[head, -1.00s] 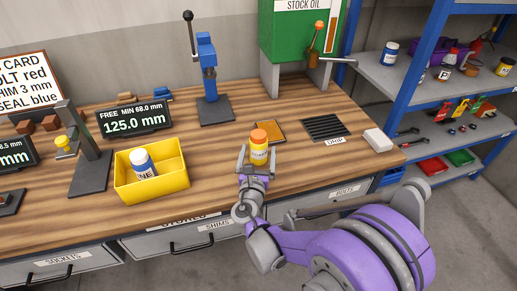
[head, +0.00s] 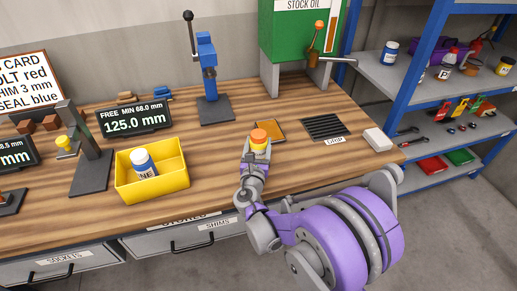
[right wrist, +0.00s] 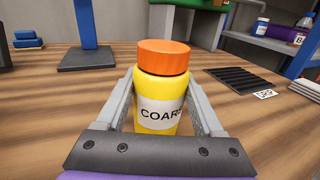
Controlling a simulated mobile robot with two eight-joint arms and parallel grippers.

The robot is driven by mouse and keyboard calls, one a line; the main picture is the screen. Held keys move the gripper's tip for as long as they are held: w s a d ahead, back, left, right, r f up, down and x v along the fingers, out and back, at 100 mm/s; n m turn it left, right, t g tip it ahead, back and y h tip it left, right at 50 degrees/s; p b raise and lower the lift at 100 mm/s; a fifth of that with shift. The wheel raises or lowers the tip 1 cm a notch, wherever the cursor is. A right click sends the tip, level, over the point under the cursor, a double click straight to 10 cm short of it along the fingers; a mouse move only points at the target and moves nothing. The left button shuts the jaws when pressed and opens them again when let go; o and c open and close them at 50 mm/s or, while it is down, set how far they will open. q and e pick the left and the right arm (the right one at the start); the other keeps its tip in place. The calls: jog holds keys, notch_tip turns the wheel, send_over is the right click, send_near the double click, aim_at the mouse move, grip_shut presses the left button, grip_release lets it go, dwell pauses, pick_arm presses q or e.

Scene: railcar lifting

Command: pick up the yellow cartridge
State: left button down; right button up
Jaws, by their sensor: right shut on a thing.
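The yellow cartridge (head: 259,141) has an orange cap and stands upright on the wooden workbench. In the right wrist view the cartridge (right wrist: 162,92) shows a white label reading "COAR", the rest cut off by its curve. My right gripper (head: 257,151) is at the cartridge, with one finger on each side of its body. In the right wrist view the gripper (right wrist: 163,105) is shut on it. The cartridge's lower end is hidden behind the gripper. My left gripper is not in view.
A yellow bin (head: 178,190) holding a blue-capped bottle (head: 143,162) stands to the left. A blue press (head: 209,75) stands behind. An orange-brown pad (head: 270,131), a black drip grate (head: 325,127) and a white block (head: 377,139) lie behind and right.

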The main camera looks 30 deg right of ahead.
grip_shut()
